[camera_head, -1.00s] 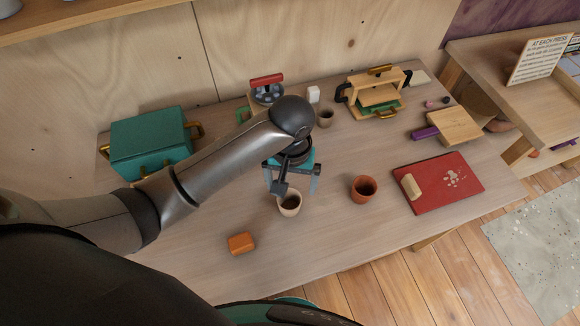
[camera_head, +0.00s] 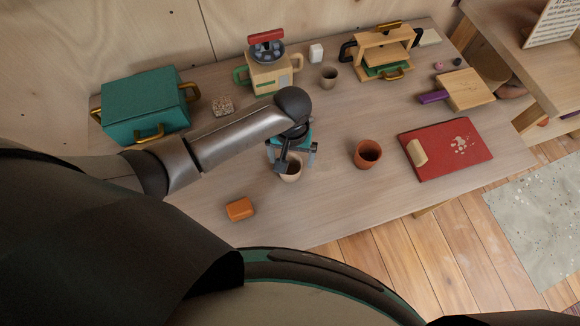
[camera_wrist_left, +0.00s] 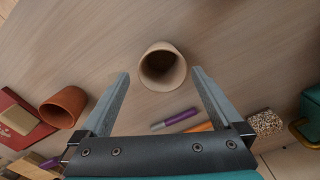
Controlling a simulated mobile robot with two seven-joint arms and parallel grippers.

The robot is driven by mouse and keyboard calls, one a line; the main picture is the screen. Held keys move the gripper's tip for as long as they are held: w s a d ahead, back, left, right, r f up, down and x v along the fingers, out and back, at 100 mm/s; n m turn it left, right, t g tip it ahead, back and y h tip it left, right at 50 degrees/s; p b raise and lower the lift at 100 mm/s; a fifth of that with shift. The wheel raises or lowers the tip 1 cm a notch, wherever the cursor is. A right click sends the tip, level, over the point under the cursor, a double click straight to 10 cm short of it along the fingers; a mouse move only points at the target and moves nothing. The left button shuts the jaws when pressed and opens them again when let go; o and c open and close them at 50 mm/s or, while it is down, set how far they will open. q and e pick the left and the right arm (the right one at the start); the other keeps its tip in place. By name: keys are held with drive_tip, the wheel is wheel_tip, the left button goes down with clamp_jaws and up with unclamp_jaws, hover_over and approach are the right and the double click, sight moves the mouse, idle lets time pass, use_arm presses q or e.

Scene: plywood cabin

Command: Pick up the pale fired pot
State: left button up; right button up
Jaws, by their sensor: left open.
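The pale fired pot (camera_head: 291,173) is a small cream cup standing upright on the table, partly hidden behind my left gripper. My left gripper (camera_head: 297,160) is open and empty right over and around the pot's far side. In the left wrist view the pot (camera_wrist_left: 162,68) shows its open mouth, just ahead of and between the spread fingertips (camera_wrist_left: 160,76). I see no finger closed on it. My right gripper is not in view.
A terracotta pot (camera_head: 367,154) stands to the right, and an orange block (camera_head: 240,209) lies at the near left. A red board (camera_head: 446,150), a grey-beige cup (camera_head: 329,77) and a teal box (camera_head: 146,104) are farther off. Purple and orange sticks (camera_wrist_left: 175,119) lie near the gripper.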

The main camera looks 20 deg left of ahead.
sight(290, 164)
use_arm(q)
wheel_tip(290, 164, down, 4)
drive_tip(key=shift+a+f+b, duration=0.15)
drive_tip(key=shift+b, duration=0.4)
drive_tip(key=shift+c, duration=0.2)
drive_tip(key=c, duration=1.2)
drive_tip(key=shift+c, duration=0.4)
